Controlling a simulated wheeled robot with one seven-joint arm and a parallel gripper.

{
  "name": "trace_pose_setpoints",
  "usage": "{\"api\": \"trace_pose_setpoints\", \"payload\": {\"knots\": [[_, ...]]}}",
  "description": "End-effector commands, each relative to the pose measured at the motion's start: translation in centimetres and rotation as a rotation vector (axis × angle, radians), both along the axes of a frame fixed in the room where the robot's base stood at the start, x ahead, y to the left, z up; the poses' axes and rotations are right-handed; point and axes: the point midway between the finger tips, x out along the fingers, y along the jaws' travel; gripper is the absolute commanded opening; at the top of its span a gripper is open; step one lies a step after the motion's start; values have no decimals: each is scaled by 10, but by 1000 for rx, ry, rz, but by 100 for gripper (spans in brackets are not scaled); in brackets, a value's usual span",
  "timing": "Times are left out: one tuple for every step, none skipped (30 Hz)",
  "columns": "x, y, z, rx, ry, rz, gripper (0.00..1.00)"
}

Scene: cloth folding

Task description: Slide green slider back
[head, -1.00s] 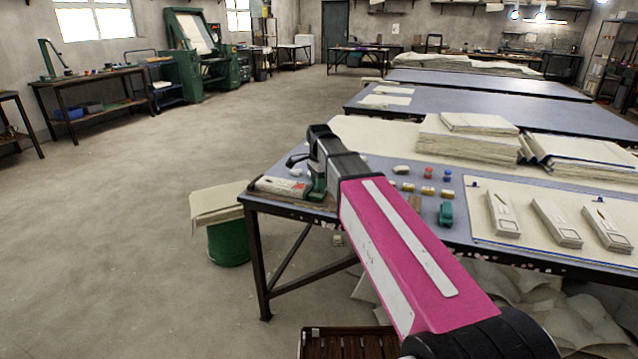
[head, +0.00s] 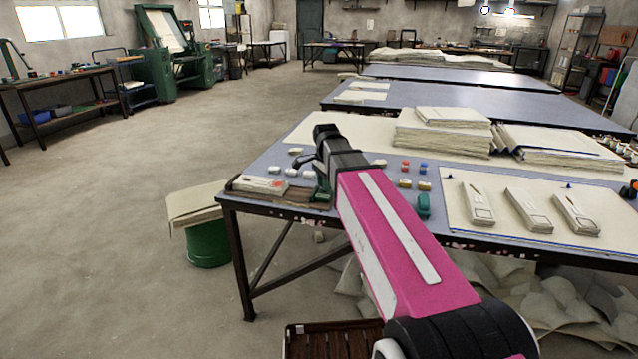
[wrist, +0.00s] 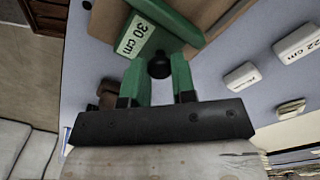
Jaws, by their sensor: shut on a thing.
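The green slider (wrist: 178,22) is a green block with a white "30 cm" label, at the top of the wrist view beside a brown board (wrist: 222,14). A black knob (wrist: 158,66) stands out from it toward me. My gripper (wrist: 157,72) has its two green fingers on either side of the knob and is shut on it. In the head view, green parts (head: 320,190) show beside my arm at the near table edge, where I cannot separate slider from fingers. My arm hides part of that spot.
White labelled blocks (wrist: 242,77) lie right of the board. A green bin (head: 208,244) stands left of the table.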

Motion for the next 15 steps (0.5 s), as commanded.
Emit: {"api": "trace_pose_setpoints", "payload": {"knots": [[-1, -3, 0, -10, 3, -3, 0], [-1, -4, 0, -10, 3, -3, 0], [-1, -4, 0, -11, 3, -3, 0], [-2, -4, 0, -12, 3, -4, 0], [-2, -4, 0, -12, 3, -4, 0], [-2, -4, 0, -13, 4, -4, 31], [-2, -4, 0, -13, 4, -4, 41], [-2, -4, 0, -12, 4, -4, 50], [-2, -4, 0, -12, 3, -4, 50], [-2, -4, 0, -11, 4, -4, 50], [-2, -4, 0, -10, 3, -3, 50], [-2, -3, 0, -10, 3, -3, 50], [-1, -3, 0, -9, 3, -3, 50], [-1, -3, 0, -9, 3, -3, 50], [-1, -3, 0, -9, 2, -3, 50]]}}
